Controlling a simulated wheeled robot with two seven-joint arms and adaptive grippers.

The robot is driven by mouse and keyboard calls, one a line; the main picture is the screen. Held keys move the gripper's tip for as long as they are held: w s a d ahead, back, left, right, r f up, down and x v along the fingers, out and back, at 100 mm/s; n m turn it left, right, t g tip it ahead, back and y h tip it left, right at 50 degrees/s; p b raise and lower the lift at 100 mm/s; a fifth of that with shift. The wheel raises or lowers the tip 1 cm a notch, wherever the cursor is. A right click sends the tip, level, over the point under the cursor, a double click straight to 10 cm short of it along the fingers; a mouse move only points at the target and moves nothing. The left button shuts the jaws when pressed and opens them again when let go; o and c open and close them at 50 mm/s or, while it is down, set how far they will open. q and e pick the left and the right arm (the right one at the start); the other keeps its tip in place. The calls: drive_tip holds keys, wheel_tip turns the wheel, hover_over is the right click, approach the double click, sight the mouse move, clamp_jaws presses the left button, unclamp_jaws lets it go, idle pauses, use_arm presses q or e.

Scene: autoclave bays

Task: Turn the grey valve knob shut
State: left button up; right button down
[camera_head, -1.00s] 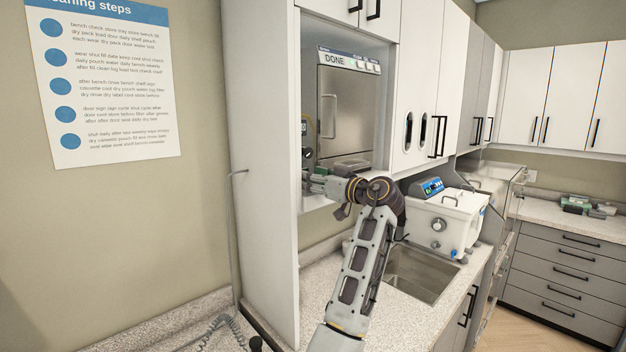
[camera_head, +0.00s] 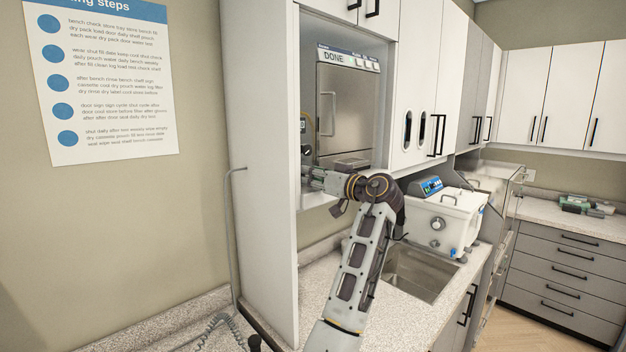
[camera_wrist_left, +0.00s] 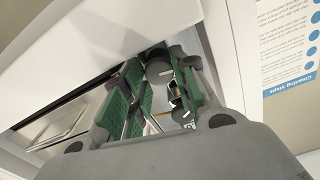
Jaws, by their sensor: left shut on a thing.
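My left gripper (camera_head: 308,178) reaches into the wall bay at the left of the steel autoclave, its fingers partly hidden behind the white cabinet side panel. In the left wrist view, its green-padded fingers (camera_wrist_left: 160,95) stand on either side of a grey round knob (camera_wrist_left: 158,70) and are shut on it. The knob's far side and its pointer position are hidden by the fingers. In the head view the gripped knob is hidden. A dark dial (camera_head: 306,151) shows just above the gripper. My right gripper is not in view.
The autoclave (camera_head: 345,105) has a shut door and a display reading DONE. The white side panel (camera_head: 265,190) stands close to the left of my gripper. Below are a speckled counter (camera_head: 318,290), a sink (camera_head: 420,270) and a white bath unit (camera_head: 445,220).

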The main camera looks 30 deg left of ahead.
use_arm(q)
drive_tip(key=shift+m, duration=1)
drive_tip(key=o, duration=1)
drive_tip(key=shift+d, duration=0.1)
drive_tip(key=shift+v, duration=5.95)
drive_tip(key=shift+o, duration=0.2)
